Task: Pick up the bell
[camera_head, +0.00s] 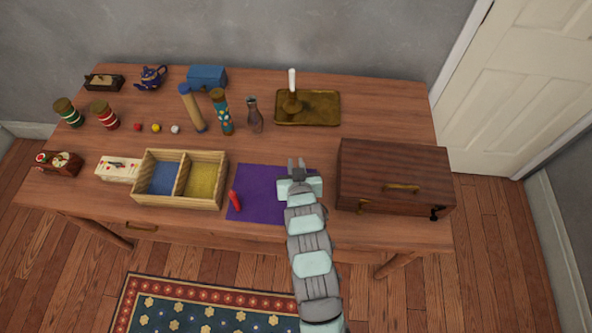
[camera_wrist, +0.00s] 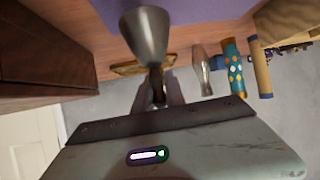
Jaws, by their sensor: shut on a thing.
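The bell (camera_wrist: 145,35) shows in the wrist view as a flared grey metal cup with a narrow handle. My gripper (camera_wrist: 157,90) is shut on its handle, and the cup's wide mouth points away from my gripper, toward the purple cloth (camera_wrist: 190,18). In the head view my gripper (camera_head: 297,164) is over the right part of the purple cloth (camera_head: 262,188), left of the wooden chest (camera_head: 394,172). My gripper and arm hide the bell there. I cannot tell how far the bell is from the cloth.
A small red object (camera_head: 235,201) lies on the cloth's left side. A brass tray (camera_head: 325,108) with a candle holder stands behind my gripper. A vase (camera_head: 255,115) and patterned cylinder (camera_head: 222,112) stand back left. A two-part wooden box (camera_head: 180,204) is left of the cloth.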

